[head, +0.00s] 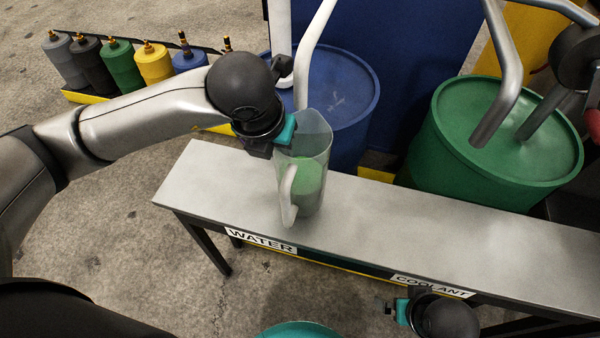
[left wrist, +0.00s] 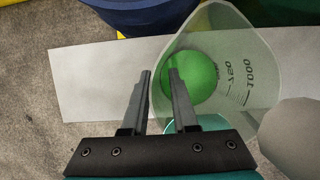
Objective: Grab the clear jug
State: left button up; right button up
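The clear jug (head: 317,150) stands upright on the grey bench behind the WATER label. A rounded green mass shows inside it, and its pale handle (head: 288,195) faces the front. In the left wrist view the jug (left wrist: 240,60) shows volume marks. My left gripper (head: 285,135) is at the jug's upper left rim. Its fingers (left wrist: 160,72) are apart, with the left part of the jug's rim seen between them; contact is not clear. My right gripper (head: 393,308) is low at the front near the COOLANT label, and its fingers are too small to read.
The long grey bench (head: 430,230) is clear right of the jug. Behind it stand a blue drum (head: 345,90) and a green drum (head: 500,140) with metal pipes. Several coloured bottles (head: 120,68) line a rack at the back left. A teal round object (head: 300,329) is at the bottom edge.

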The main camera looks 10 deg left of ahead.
pick_arm(q)
grip_shut()
jog(key=shift+w, duration=0.1)
dwell(0.9)
